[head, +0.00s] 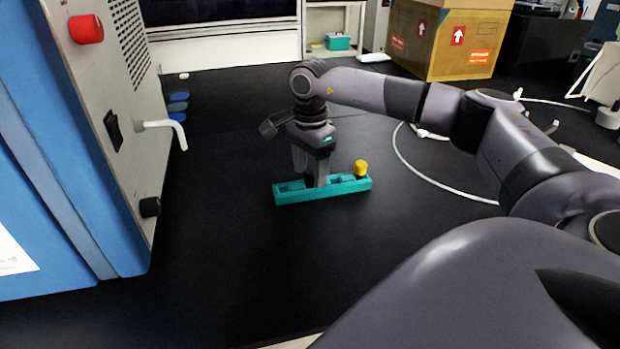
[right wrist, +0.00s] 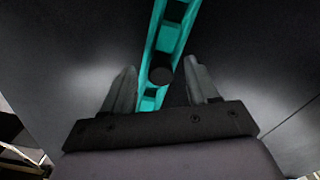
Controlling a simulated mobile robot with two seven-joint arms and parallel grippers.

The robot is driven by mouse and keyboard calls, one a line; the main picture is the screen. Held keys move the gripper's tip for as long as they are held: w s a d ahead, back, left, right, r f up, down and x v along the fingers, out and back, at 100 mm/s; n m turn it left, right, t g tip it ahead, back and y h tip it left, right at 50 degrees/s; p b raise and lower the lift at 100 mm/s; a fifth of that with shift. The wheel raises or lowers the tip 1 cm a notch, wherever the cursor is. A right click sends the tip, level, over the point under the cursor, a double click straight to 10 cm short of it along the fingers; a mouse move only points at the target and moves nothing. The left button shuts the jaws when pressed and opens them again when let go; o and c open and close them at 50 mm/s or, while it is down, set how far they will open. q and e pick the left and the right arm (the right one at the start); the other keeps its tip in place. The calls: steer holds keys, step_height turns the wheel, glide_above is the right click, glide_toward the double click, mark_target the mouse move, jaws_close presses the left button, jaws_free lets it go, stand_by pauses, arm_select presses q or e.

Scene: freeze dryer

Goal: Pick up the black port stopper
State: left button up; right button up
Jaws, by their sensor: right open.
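The black stopper (right wrist: 161,75) shows in the right wrist view as a dark round top in the teal rack (right wrist: 172,38). My right gripper (head: 311,176) points down over the rack's middle. Its two fingers are apart, one on each side of the stopper in the wrist view; I cannot tell whether they touch it. My left gripper is not in view.
A yellow stopper (head: 361,168) stands at the rack's right end. The freeze dryer (head: 75,150) at left bears a red knob (head: 86,29), a white bent spout (head: 165,130) and a black knob (head: 150,207). A cardboard box (head: 445,40) stands behind. The bench around the rack is clear.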

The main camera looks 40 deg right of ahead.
mark_target(310, 171)
steer(key=shift+f, duration=0.6)
jaws_close()
steer(key=shift+r, duration=0.2)
step_height(310, 171, up, 20)
steer(key=p, duration=0.1)
steer(key=shift+f+p, duration=0.15)
steer(key=shift+p, duration=0.25)
